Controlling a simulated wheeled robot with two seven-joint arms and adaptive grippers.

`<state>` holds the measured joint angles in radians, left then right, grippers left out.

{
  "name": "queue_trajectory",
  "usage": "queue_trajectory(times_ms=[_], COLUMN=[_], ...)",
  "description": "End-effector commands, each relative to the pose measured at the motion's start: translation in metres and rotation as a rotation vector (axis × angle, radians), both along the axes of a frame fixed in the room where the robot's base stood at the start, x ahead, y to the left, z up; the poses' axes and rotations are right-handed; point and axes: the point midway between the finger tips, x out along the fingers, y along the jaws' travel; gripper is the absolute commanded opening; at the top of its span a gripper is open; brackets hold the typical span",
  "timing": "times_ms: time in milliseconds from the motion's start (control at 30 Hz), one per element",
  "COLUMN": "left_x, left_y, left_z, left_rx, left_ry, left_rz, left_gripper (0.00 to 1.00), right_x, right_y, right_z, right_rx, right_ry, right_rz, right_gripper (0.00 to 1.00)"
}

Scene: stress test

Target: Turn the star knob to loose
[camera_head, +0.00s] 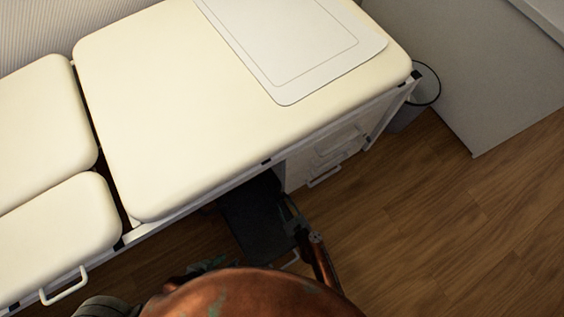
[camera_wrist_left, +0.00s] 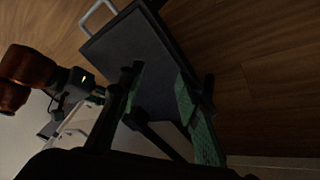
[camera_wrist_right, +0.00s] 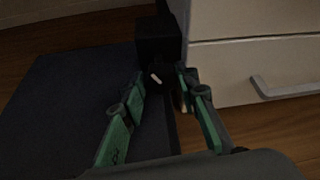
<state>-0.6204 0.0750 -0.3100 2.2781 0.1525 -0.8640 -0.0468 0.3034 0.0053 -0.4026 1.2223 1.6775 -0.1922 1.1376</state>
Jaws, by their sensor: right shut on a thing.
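The star knob (camera_wrist_right: 157,80) is a dark round shape with a short white mark, in front of a black block (camera_wrist_right: 158,38) in the right wrist view. My right gripper (camera_wrist_right: 160,88) has its green fingers on both sides of the knob and is shut on it. The knob's lobes and any loose marking are too dark to read. In the head view the right gripper (camera_head: 290,212) is low beside the bed's edge; the knob cannot be made out there. My left gripper (camera_wrist_left: 160,85) is open and empty, its fingers wide apart over a dark panel.
A cream padded couch (camera_head: 200,100) fills the upper left of the head view. The dark panel (camera_head: 258,215) lies below its edge, beside a white drawer unit (camera_head: 325,150). A grey bin (camera_head: 410,112) stands at right. Wooden floor (camera_head: 450,220) is clear at lower right.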

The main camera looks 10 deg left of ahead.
Motion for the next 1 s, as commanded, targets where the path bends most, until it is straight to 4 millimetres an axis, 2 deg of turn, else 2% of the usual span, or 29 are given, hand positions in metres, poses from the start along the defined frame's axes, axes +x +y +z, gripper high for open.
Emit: queue_trajectory(times_ms=[200,533,567,800,1000], left_x=[0.007,0.01,0.01,0.01,0.011], left_y=[-0.006,-0.007,-0.007,-0.007,-0.007], left_z=[-0.017,-0.016,-0.016,-0.016,-0.016], left_rx=[-0.018,-0.022,-0.022,-0.022,-0.021], left_ry=[-0.054,-0.071,-0.072,-0.071,-0.072], left_rz=[0.014,0.018,0.018,0.018,0.019], left_gripper=[0.31,0.31,0.31,0.31,0.31], right_x=[-0.003,-0.002,-0.002,-0.001,-0.001], right_y=[0.002,0.001,0.001,0.001,0.001], right_z=[-0.004,-0.001,-0.001,-0.001,-0.001], right_rx=[-0.067,-0.086,-0.086,-0.085,-0.085], right_ry=[-0.066,-0.085,-0.084,-0.084,-0.085], right_rz=[0.0,0.001,0.002,0.001,0.001], right_gripper=[0.04,0.04,0.3,0.46,0.46])
